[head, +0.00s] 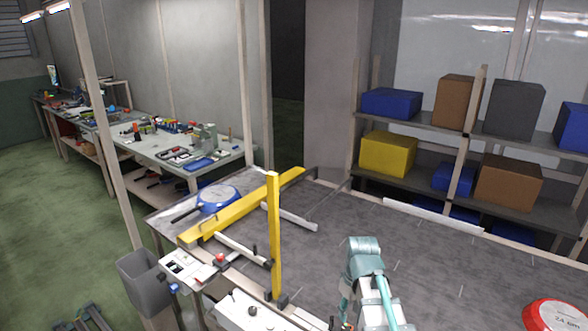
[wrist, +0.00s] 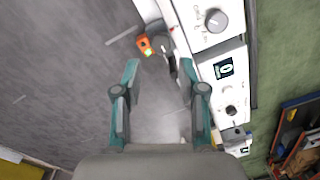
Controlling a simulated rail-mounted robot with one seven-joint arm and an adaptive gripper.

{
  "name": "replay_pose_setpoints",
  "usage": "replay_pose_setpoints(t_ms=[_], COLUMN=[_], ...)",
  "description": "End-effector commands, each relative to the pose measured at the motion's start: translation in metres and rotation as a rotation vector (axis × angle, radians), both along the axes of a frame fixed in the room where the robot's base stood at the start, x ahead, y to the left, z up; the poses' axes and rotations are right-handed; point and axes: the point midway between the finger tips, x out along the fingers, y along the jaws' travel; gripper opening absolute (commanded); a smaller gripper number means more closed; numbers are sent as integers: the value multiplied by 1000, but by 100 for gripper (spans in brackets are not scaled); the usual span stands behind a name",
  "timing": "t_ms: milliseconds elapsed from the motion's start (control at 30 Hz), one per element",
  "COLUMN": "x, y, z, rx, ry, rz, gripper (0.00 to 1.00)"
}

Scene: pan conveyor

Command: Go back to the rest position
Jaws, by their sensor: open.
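My gripper (wrist: 160,125) is open and empty in the wrist view, its two teal fingers apart. It hangs over the grey conveyor table, beside a white control panel (wrist: 215,65) with dials. In the head view my teal arm rises at the bottom centre right, and the fingers are not clearly seen there. A blue pan (head: 218,198) lies on the far left end of the table, behind the yellow bar. A red and white pan (head: 556,315) is partly visible at the bottom right corner.
A yellow bar (head: 240,206) crosses the conveyor table (head: 440,250), and a yellow post (head: 275,235) stands at its front edge. Shelves with boxes (head: 388,153) stand behind. A grey bin (head: 141,275) is at the left. The middle of the table is clear.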

Motion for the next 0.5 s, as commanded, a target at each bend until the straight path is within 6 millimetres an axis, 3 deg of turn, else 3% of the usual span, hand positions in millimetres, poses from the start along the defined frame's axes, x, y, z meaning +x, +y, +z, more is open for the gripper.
replay_pose_setpoints(t_ms=[200, 500], x=[-1, -2], y=[1, 2], z=[-34, -67], rx=[0, 0], ry=[2, 1], rz=[0, 0], gripper=[41, 41])
